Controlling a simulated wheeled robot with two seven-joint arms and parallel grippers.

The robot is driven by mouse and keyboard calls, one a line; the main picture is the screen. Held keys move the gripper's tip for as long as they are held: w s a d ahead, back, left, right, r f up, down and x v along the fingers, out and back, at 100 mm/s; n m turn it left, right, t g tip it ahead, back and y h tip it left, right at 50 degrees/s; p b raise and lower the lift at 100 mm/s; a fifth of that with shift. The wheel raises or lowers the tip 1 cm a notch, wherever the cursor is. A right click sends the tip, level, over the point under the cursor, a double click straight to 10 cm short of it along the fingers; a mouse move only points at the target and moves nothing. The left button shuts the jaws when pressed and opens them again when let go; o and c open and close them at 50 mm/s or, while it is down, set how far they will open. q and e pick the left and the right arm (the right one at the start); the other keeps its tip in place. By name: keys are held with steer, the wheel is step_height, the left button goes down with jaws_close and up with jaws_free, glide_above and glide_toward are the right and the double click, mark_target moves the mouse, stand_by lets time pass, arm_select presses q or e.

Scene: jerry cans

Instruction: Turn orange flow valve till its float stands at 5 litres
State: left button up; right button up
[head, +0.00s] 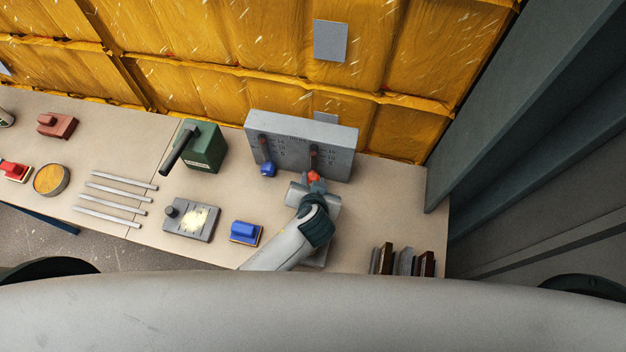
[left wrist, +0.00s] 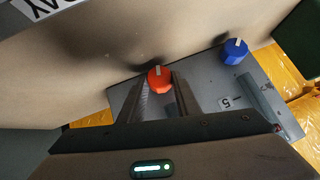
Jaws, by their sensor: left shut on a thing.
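The orange flow valve (head: 314,176) is a small knob low on the front of a grey gauge panel (head: 345,128). My left gripper (head: 314,184) is at the knob and shut on it. In the left wrist view the orange knob (left wrist: 159,78) sits between the two fingertips, its pale pointer mark showing. The gauge tube above the orange valve (head: 314,155) stands beside printed marks. The float's exact height is too small to read. A blue valve (head: 267,169) is to the left, under a second tube; it also shows in the left wrist view (left wrist: 235,50).
The bench (head: 390,205) is bare to the right of the panel. A green box with a dark handle (head: 203,150) stands left of the panel. A grey device (head: 192,220), a blue block (head: 245,232) and several pale bars (head: 118,196) lie nearer. Upright dark slabs (head: 404,262) stand front right.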

arm_select(q)
steer(key=shift+w+a+n+g+h, duration=0.1)
steer(key=shift+a+n+g+h, duration=0.15)
steer(key=shift+n+h, duration=0.65)
steer(key=shift+w+a+n+g+h, duration=0.1)
steer(key=shift+a+n+g+h, duration=0.2)
steer(key=shift+h, duration=1.1)
steer(key=shift+d, duration=0.1)
steer(key=o, duration=1)
steer(key=shift+o, duration=0.2)
steer(key=shift+s, duration=0.1)
steer(key=shift+b+v, duration=0.3)
steer(key=shift+v, duration=0.65)
steer(key=b+v, duration=0.3)
steer(key=v, duration=1.2)
steer(key=shift+s, duration=0.25)
steer(key=shift+r, duration=0.1)
